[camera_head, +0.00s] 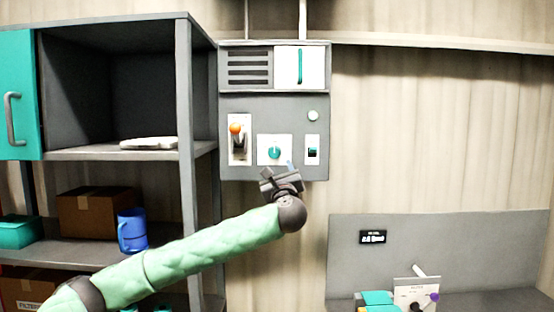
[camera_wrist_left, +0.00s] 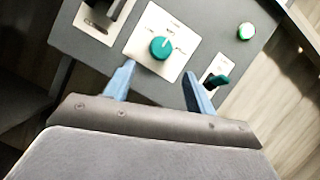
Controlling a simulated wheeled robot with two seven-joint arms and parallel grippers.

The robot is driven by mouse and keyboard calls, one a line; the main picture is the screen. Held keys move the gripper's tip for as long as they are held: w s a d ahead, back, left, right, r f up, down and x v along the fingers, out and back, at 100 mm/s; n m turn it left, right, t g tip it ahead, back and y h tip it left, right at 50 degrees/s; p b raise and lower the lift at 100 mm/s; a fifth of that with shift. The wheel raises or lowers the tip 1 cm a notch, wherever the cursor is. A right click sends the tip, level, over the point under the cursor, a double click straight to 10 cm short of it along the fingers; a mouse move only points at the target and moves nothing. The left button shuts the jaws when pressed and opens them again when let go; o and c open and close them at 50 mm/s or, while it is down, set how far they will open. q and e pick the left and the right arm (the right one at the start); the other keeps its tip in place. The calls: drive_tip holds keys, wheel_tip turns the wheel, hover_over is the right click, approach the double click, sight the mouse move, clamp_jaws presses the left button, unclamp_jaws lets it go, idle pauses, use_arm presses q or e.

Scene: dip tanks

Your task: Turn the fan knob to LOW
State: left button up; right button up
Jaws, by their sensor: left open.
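The fan knob (camera_head: 274,153) is a round teal knob on a white square plate on the grey wall panel (camera_head: 285,103). In the left wrist view the knob (camera_wrist_left: 161,47) sits on its tilted white plate, with small dark labels around it that are too blurred to read. My left gripper (camera_head: 282,169) is just below the plate. In the left wrist view its blue fingers (camera_wrist_left: 158,86) are spread apart and empty, with the knob ahead between them and not touched. My right gripper is not in view.
A lever with an orange tip (camera_head: 236,129) is left of the knob. A grey shelf unit (camera_head: 187,110) stands at the left, holding a blue mug (camera_head: 132,232).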

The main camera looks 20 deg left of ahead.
sight(275, 155)
use_arm(q)
drive_tip(key=shift+m, duration=0.5)
drive_tip(key=p+x, duration=0.1)
drive_tip(key=x, duration=0.1)
drive_tip(key=p+x, duration=0.3)
drive_tip(key=x, duration=0.1)
drive_tip(key=shift+r, duration=0.3)
drive_tip(key=shift+p+x, duration=0.55)
drive_tip(key=shift+x, duration=0.2)
drive_tip(key=shift+w+f, duration=0.15)
drive_tip(key=shift+f, duration=0.05)
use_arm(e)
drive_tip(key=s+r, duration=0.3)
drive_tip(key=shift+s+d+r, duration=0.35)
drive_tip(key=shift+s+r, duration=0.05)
use_arm(q)
drive_tip(key=shift+c, duration=0.4)
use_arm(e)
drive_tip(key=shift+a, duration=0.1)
use_arm(q)
drive_tip(key=c, duration=0.9)
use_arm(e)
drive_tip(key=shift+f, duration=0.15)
